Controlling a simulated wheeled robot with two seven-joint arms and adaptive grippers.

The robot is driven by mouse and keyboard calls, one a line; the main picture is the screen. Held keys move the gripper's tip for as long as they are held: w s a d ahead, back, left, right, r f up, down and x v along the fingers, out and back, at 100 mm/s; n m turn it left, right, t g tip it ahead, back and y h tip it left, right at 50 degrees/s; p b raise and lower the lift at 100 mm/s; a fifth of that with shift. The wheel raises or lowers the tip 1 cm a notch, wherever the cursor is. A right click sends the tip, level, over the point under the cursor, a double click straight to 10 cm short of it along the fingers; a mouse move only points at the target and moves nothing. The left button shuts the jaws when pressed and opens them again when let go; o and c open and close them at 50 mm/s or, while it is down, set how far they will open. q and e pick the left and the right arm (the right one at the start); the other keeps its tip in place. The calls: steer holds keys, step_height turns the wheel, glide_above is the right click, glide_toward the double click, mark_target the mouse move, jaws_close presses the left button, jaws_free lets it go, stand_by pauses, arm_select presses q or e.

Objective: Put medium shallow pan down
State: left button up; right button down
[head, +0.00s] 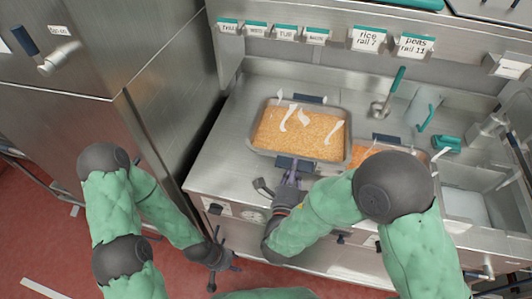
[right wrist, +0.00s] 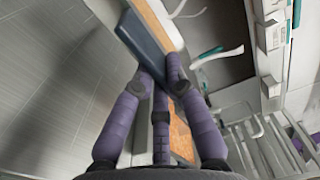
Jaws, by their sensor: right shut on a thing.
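The medium shallow pan (head: 256,146) is a metal tray filled with golden grain, with dark blue handles at its far and near sides. It is over the steel counter, roughly level; I cannot tell whether its base touches. My right gripper (head: 289,182) is shut on the near blue handle (head: 294,163). In the right wrist view my right gripper (right wrist: 160,76) has its purple fingers closed against the blue handle (right wrist: 142,40). My left gripper (head: 226,267) is empty in front of the counter, low and left, with its dark fingers spread apart.
A second pan with orange contents (head: 364,155) sits right of the held pan, partly hidden by my right arm. Teal-handled tools (head: 388,95) and a sink (head: 468,205) are further right. A tall steel cabinet (head: 150,75) stands left. Bare counter (head: 222,160) shows left of the pan.

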steer(key=r+v, duration=0.2)
steer(key=v, duration=0.5)
steer(key=b, duration=0.7)
glide_above(255, 192)
steer(key=f, duration=0.9)
steer(key=shift+s+d, duration=0.2)
steer(key=shift+d, duration=0.1)
steer(key=shift+w+a+f, duration=0.15)
steer(key=shift+w+f, duration=0.05)
steer(key=shift+f, duration=0.25)
steer(key=shift+w+a+f+b, duration=0.1)
steer(key=shift+f+b, duration=0.95)
steer(key=shift+f, duration=0.65)
steer(key=c, duration=1.3)
jaws_free()
steer(key=shift+f, duration=0.15)
steer(key=shift+o, duration=0.2)
